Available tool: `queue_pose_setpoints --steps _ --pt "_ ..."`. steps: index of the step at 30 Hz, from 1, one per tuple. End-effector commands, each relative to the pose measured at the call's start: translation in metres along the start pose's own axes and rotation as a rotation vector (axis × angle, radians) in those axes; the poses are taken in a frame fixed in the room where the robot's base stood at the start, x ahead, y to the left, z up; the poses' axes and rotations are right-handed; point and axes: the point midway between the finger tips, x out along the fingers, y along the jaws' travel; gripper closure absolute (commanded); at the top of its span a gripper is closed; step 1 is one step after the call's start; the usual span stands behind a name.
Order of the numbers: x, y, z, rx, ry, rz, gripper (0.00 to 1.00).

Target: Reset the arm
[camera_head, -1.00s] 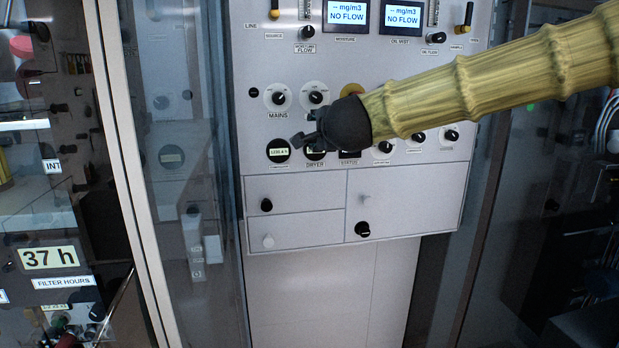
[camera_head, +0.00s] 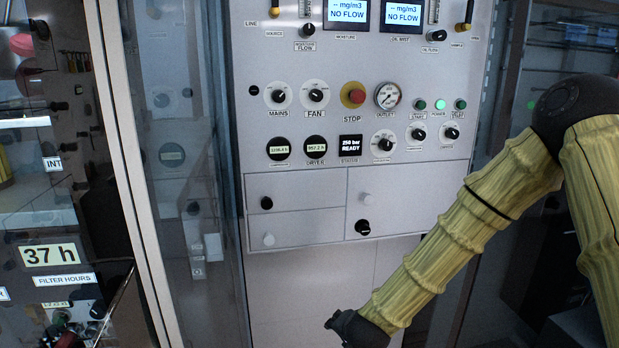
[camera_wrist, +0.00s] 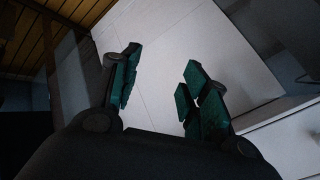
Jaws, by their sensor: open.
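My gripper (camera_wrist: 157,100) shows in the wrist view with its two green-padded fingers spread apart and nothing between them. In the head view my gripper (camera_head: 350,326) is small and dark at the lower middle, at the end of my arm, below the drawers of the control panel (camera_head: 300,190). It appears clear of the knobs.
A glass-fronted frame (camera_head: 130,170) stands left of the panel. A "37 h" filter hours label (camera_head: 50,256) is at the far left. Drawers with small knobs (camera_head: 267,203) sit low on the panel. The wrist view shows a pale flat surface (camera_wrist: 175,50) beyond the fingers.

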Motion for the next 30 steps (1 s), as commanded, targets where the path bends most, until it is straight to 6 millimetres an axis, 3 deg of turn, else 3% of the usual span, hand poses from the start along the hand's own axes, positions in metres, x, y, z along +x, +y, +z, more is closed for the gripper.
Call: queue_pose_setpoints --steps 1,6,14,20,24,30 --pt "0.006 0.024 0.015 -0.034 -0.023 0.028 0.55" --pt "0.016 0.099 0.06 -0.147 -0.101 0.109 0.55" --pt "0.008 0.214 0.129 -0.323 -0.248 0.223 0.55" --pt "-0.019 0.301 0.178 -0.454 -0.384 0.303 0.55" --pt "-0.046 0.358 0.208 -0.542 -0.487 0.35 0.55" --pt "-0.084 0.414 0.237 -0.632 -0.607 0.393 0.55"
